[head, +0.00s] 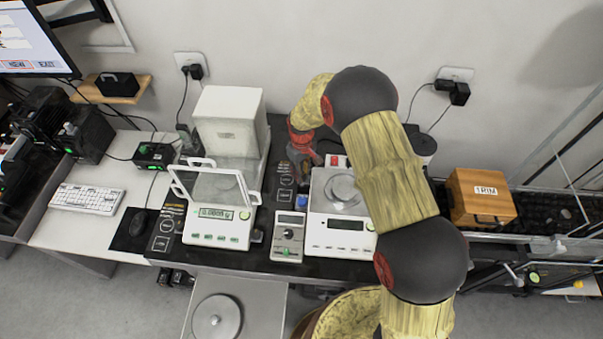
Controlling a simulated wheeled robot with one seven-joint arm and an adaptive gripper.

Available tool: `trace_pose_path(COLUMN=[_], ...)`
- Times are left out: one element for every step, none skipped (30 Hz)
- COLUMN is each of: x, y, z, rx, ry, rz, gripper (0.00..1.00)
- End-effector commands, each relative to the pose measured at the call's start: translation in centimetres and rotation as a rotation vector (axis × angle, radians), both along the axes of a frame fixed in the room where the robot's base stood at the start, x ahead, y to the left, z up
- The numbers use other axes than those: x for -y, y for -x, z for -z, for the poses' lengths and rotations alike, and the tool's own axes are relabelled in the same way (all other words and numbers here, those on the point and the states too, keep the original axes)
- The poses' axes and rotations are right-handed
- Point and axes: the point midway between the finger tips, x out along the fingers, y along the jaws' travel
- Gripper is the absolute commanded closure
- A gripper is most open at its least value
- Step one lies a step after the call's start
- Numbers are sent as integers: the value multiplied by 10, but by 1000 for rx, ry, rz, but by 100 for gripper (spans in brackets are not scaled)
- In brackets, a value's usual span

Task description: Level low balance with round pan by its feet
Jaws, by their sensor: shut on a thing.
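The low balance (341,238) stands on the dark table with its round pan (342,190) on top and its display facing the front. A blue foot knob (302,201) shows at its left side. A red part (333,160) shows at its back edge. My gripper (306,167) points down at the balance's back left corner, and it is shut on what appears to be the back left foot. The fingertips and that foot are mostly hidden. My arm covers the balance's right side. The level bubble cannot be made out.
A balance with an open glass draft shield (222,228) stands to the left. A small grey device (288,238) sits between the two balances. A wooden box (481,198) stands at right. A lower grey table (255,300) with a round pan (216,318) is in front.

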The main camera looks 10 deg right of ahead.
Motion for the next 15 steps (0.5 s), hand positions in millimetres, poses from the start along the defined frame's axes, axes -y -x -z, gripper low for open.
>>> trace_pose_path(x=[0,0,0,0,0,0,0,0,0,0,0,0,0,0,0], y=[-1,-1,-1,-1,-1,-1,-1,-1,-1,-1,-1,-1,-1,-1,-1], z=[0,0,0,0,0,0,0,0,0,0,0,0,0,0,0], rx=[1,1,1,1,1,1,1,1,1,1,1,1,1,1,1], ry=[0,0,0,0,-1,-1,-1,-1,-1,-1,-1,-1,-1,-1,-1], rz=[24,39,57,69,80,94,102,110,120,125,129,134,137,139,141], gripper=[100,100,100,100,100,100,100,100,100,100,100,100,100,100,100])
